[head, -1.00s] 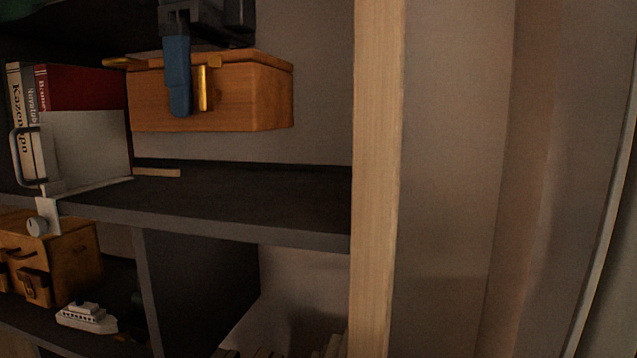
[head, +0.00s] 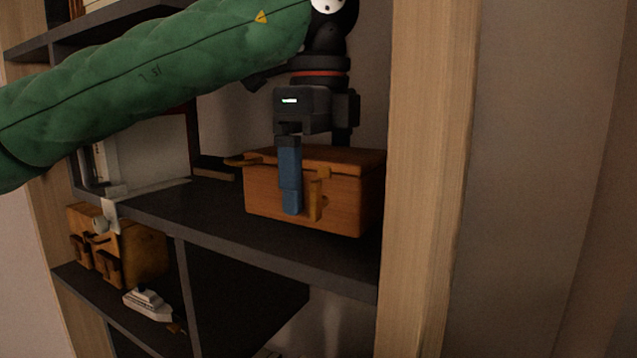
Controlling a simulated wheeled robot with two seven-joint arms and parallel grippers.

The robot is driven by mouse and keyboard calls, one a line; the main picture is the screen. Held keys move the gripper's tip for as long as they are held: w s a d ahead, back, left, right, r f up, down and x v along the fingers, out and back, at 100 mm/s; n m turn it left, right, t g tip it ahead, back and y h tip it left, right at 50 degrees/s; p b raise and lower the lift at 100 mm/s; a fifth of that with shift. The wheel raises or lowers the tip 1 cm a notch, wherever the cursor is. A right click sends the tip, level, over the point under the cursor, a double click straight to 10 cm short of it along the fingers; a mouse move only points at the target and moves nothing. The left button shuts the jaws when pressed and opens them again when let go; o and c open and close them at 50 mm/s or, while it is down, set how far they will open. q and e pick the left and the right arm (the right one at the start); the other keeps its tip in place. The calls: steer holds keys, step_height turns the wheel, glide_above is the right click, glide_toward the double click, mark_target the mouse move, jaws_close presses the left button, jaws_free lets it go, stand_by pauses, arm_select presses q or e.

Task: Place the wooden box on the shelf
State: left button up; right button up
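My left gripper (head: 291,205) comes down from above, with one blue finger against the box's front next to the latch. It is shut on the box; its other finger is hidden. My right gripper is not in view.
The wooden post (head: 425,180) stands close to the right of the box. A white bookend (head: 150,160) and a dark flat book (head: 215,168) are on the shelf to the left. Below are a brown case (head: 140,250) and a toy ship (head: 148,303).

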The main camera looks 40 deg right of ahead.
arm_select(q)
steer(key=shift+w+f+p, duration=0.1)
steer(key=shift+f+p, duration=0.3)
steer(key=shift+f, duration=0.25)
steer(key=shift+a+f, duration=0.2)
steer(key=shift+f, duration=0.15)
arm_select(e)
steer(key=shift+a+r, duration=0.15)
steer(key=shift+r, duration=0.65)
arm_select(q)
steer(key=shift+d, duration=0.1)
steer(key=shift+f, duration=0.2)
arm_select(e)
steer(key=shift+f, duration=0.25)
arm_select(q)
steer(key=o, duration=1.4)
steer(key=shift+c, duration=0.2)
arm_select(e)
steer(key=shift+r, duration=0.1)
